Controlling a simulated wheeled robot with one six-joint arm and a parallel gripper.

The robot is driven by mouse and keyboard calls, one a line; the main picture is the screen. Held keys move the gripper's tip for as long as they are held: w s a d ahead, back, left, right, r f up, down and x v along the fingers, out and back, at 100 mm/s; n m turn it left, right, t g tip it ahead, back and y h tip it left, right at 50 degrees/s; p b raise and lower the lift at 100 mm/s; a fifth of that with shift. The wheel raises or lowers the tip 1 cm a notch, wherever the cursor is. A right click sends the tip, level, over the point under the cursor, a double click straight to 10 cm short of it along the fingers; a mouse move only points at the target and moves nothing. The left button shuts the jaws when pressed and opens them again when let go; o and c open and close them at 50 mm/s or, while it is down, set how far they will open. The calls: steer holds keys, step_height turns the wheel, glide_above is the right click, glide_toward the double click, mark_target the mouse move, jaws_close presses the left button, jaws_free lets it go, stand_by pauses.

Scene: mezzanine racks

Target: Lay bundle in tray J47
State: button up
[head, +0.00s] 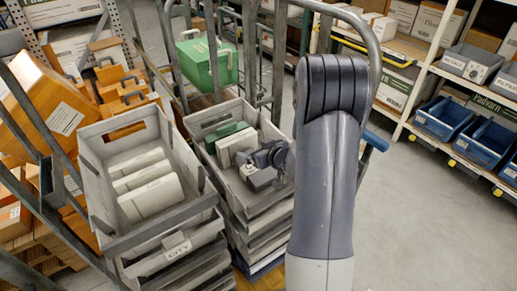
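A grey tray (95,170) at left holds several white bundles (150,195) lying in a row; its front label seems to read "CITY". A second grey tray (197,127) beside it holds white bundles (238,143) and a green one (224,131) at its back. No label J47 is readable, so I cannot tell which tray is J47 or which bundle is meant. My gripper (262,178) appears as a dark shape low in the second tray, to the right of the white bundles, partly behind my arm. Its fingers are too small to tell whether they hold anything.
Both trays top stacks inside metal-framed carts. Orange boxes (40,105) stand at left and a green case (207,62) behind. Shelves at right hold blue bins (483,142) and cartons (438,24). The floor (430,225) at right is clear.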

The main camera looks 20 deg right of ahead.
steer(key=shift+a+f, duration=0.15)
steer(key=shift+f, duration=0.25)
steer(key=r+p+v, duration=0.1)
steer(key=v, duration=1.1)
steer(key=shift+w+r, duration=0.25)
steer(key=shift+w, duration=0.1)
